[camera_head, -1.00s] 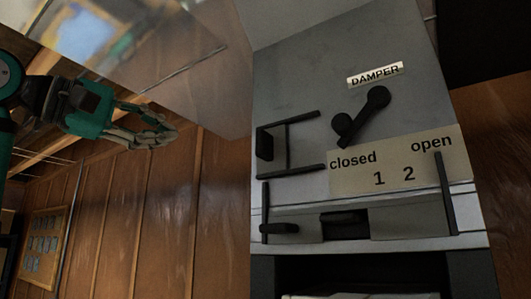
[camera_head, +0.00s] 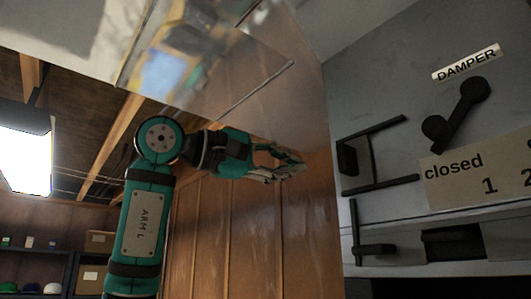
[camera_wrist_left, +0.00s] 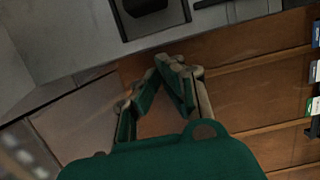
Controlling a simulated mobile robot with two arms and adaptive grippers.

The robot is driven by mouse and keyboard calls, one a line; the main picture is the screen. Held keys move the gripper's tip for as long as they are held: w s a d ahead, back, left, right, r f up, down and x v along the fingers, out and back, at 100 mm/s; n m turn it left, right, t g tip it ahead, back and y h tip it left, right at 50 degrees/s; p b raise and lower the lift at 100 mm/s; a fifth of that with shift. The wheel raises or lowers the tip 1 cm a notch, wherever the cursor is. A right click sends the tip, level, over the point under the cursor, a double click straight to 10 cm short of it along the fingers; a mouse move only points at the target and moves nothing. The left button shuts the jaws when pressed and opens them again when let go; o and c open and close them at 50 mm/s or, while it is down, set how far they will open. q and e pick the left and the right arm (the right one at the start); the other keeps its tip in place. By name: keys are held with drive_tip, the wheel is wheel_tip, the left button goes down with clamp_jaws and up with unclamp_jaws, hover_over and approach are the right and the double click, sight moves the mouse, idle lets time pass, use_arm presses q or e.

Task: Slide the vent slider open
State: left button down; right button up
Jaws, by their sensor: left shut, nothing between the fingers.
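The grey damper panel (camera_head: 400,85) fills the right of the head view. Under its label plate (camera_head: 455,180), reading "closed" and "1", runs a horizontal slide track. A black handle (camera_head: 375,249), apparently the vent slider's, sits at the track's left end, on the "closed" side. The plate's right part, with "open", is cut off. My left gripper (camera_head: 300,168) is shut and empty, left of the panel and apart from the handle. In the left wrist view its fingertips (camera_wrist_left: 165,68) are close together, below a black block in a frame (camera_wrist_left: 145,5). My right gripper is out of view.
A black block (camera_head: 347,157) sits between two black bars on the panel's left side. A black two-knob lever (camera_head: 457,112) is below the "DAMPER" label (camera_head: 466,62). A glossy pale surface (camera_head: 215,60) overhangs my left arm. Wood panelling (camera_head: 215,240) and shelves (camera_head: 60,260) stand left.

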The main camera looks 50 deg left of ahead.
sight(348, 160)
use_arm(q)
drive_tip(key=shift+w+d+p, duration=0.25)
drive_tip(key=shift+w+d, duration=0.1)
drive_tip(key=shift+d, duration=0.5)
drive_tip(key=shift+w+d+p, duration=0.2)
drive_tip(key=shift+w+d, duration=0.15)
drive_tip(key=shift+d, duration=0.45)
drive_tip(key=shift+w+d+p, duration=0.25)
drive_tip(key=shift+w+d, duration=0.1)
drive_tip(key=shift+d, duration=0.5)
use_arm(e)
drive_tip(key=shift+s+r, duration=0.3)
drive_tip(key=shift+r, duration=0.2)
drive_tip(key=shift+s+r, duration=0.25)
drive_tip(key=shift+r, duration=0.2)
use_arm(q)
drive_tip(key=shift+w+a, duration=0.1)
drive_tip(key=shift+a, duration=0.05)
drive_tip(key=d, duration=0.4)
drive_tip(key=d+p, duration=0.1)
drive_tip(key=d, duration=0.2)
drive_tip(key=shift+s+d+r, duration=0.1)
drive_tip(key=shift+s, duration=0.25)
drive_tip(key=shift+a, duration=0.3)
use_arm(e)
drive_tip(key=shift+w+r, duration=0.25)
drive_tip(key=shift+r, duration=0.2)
use_arm(q)
drive_tip(key=shift+w, duration=0.1)
